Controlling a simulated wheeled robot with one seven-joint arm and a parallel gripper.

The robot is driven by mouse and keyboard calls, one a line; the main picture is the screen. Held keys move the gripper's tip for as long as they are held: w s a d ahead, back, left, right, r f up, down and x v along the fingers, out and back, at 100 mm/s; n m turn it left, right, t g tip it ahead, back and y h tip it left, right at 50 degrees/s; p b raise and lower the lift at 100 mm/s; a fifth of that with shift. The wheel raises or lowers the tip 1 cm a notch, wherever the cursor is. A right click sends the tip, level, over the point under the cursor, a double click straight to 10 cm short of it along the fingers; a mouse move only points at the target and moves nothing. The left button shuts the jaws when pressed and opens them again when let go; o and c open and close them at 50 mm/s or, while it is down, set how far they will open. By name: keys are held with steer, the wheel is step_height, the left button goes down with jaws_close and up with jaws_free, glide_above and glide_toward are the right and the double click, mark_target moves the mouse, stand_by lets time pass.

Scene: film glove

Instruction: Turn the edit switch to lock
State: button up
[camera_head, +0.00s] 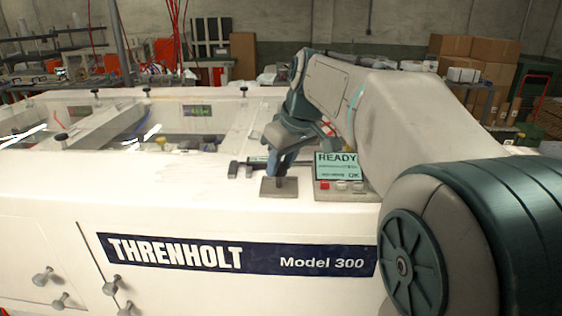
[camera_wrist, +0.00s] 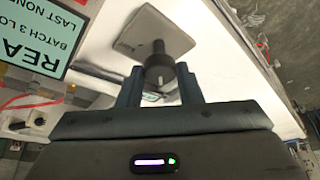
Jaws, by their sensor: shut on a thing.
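The edit switch is a dark knob (camera_wrist: 160,68) on a square grey plate (camera_wrist: 142,32). In the head view the plate (camera_head: 270,188) lies on the white machine top, left of the display panel. My gripper (camera_head: 282,168) points down at the switch, with its fingertips at the knob. In the wrist view my gripper (camera_wrist: 160,84) has one finger on each side of the knob and is shut on it. A pale mark shows on the knob, partly between the fingers.
A display (camera_head: 338,166) reading READY, with red and pale buttons below, sits close right of the switch. The white machine (camera_head: 180,208) has a recessed bay behind. My arm comes in from the right.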

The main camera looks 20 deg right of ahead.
steer(key=o, duration=1)
steer(key=shift+r, duration=0.1)
steer(key=v, duration=1.3)
steer(key=shift+s+r+p, duration=0.15)
steer(key=shift+r+p, duration=0.15)
